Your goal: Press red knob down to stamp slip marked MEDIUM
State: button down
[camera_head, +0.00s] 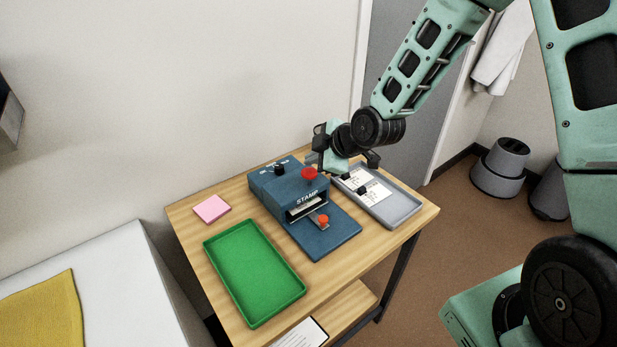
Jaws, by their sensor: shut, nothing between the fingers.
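The blue stamp machine (266,190), marked STAMP, stands on the wooden table. Its red knob (309,174) is raised on top, with a black dial (280,169) to its left. A pale strip shows in the front slot; I cannot tell whether it is a slip. A second, orange-red knob (323,219) sits on a small metal piece at the slot's front. My gripper (314,161) is shut and empty, close above the red knob; I cannot tell whether they touch. White printed slips (376,194) lie in the grey tray; their words are too small to read.
The grey tray (403,213) is right of the machine, with small dark pieces over its slips. An empty green tray (254,272) lies at the front left. A pink pad (211,208) is at the back left. Bare wood (329,278) shows at the front.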

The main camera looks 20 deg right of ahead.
aim_at(313, 173)
notch_tip(313, 173, up, 6)
jog(key=p, duration=0.4)
dwell(0.4)
dwell(0.6)
jog(key=s+a+r+m+g+h, duration=0.1)
jog(key=s+a+r+g, duration=0.1)
jog(key=s+a, duration=0.3)
jog(key=s+a+r+m+g, duration=0.2)
jog(key=s, duration=0.6)
jog(key=s+r+m+g+h, duration=0.1)
jog(key=s+r+m+g, duration=0.1)
jog(key=s, duration=0.7)
jog(key=s+r+m+g+h, duration=0.2)
jog(key=s+r, duration=0.1)
jog(key=s, duration=0.7)
jog(key=shift+s, duration=0.3)
jog(key=shift+r, duration=0.1)
